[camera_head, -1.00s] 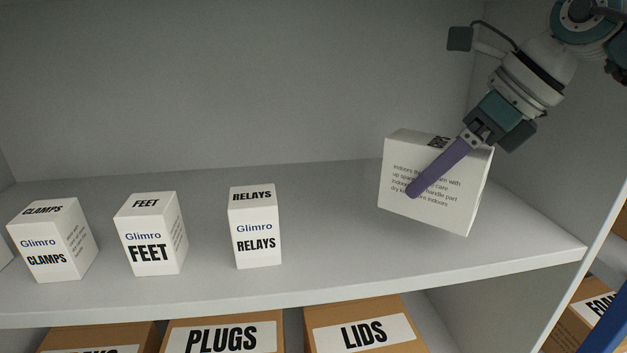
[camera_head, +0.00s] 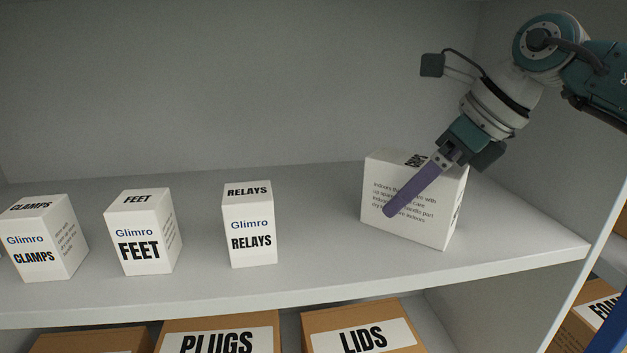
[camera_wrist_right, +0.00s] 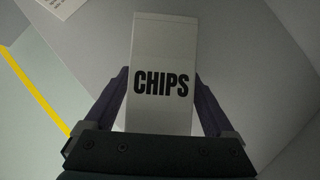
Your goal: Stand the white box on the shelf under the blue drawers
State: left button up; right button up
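The white box (camera_head: 413,201) is at the right part of the shelf (camera_head: 320,285), its small-print side facing the head camera. It leans slightly, and its lower edge is at or just above the shelf surface; I cannot tell which. My right gripper (camera_head: 408,198) is shut on it, one purple finger lying across the printed side. In the right wrist view the box (camera_wrist_right: 162,60) shows "CHIPS" on its top, between the two fingers (camera_wrist_right: 160,95). The far finger is hidden in the head view. My left gripper is not in view. No blue drawers are seen.
White boxes marked RELAYS (camera_head: 248,225), FEET (camera_head: 142,235) and CLAMPS (camera_head: 42,240) stand to the left on the same shelf. Bare shelf lies between RELAYS and the held box. Brown cartons PLUGS (camera_head: 180,325) and LIDS (camera_head: 345,318) sit below. A side wall (camera_head: 545,170) is at the right.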

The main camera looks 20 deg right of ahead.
jog(key=shift+o, duration=0.6)
jog(key=shift+r, duration=0.1)
jog(key=p+v, duration=0.2)
jog(key=v, duration=0.4)
jog(key=shift+w+p, duration=0.1)
jog(key=shift+p, duration=0.25)
jog(key=s+d+p, duration=0.1)
jog(key=s+d, duration=0.5)
jog(key=s, duration=0.4)
jog(key=shift+f, duration=0.45)
jog(key=shift+a, duration=0.1)
